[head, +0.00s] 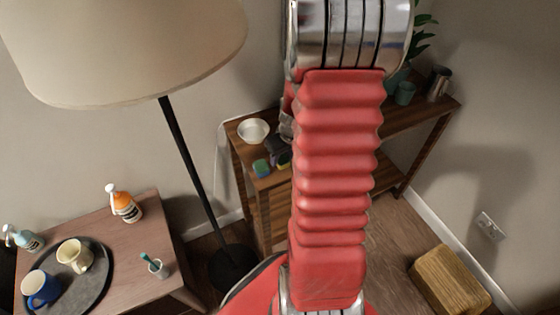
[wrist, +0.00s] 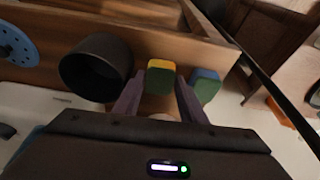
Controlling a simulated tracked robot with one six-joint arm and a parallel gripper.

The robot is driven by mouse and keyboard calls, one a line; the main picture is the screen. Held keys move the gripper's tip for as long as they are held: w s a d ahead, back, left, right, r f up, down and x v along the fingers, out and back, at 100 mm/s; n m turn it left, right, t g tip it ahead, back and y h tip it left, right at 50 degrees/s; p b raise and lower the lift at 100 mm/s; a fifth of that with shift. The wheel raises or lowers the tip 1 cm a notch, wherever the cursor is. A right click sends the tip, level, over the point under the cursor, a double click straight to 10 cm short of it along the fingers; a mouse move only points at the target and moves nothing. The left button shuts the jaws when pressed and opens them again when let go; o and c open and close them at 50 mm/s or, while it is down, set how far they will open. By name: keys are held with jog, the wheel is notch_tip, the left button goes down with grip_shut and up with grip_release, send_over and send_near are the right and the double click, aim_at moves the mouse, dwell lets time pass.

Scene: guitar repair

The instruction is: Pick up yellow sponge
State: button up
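The yellow sponge (wrist: 160,82) has a green layer on one side. In the wrist view it lies on the wooden shelf between the two fingers of my gripper (wrist: 160,90), near their tips. The fingers stand apart, with narrow gaps at its sides, so my gripper looks open. In the head view a small part of the yellow sponge (head: 285,160) shows beside the red arm, and my dark gripper (head: 277,147) is partly hidden there. A second sponge, blue and green (wrist: 205,85), sits just right of the right finger; it also shows in the head view (head: 261,168).
A dark round pot (wrist: 95,68) stands close left of my gripper. A white bowl (head: 253,130) is on the wooden shelf table (head: 420,118). A lamp pole (head: 195,165) rises left of it. A side table (head: 130,235) holds a tray, cups and bottles.

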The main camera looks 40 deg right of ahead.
aim_at(282, 159)
jog(key=c, duration=0.7)
jog(key=shift+c, duration=0.2)
jog(key=shift+r, duration=0.1)
notch_tip(282, 159, up, 10)
dwell(0.7)
dwell(0.4)
jog(key=o, duration=0.4)
jog(key=c, duration=0.3)
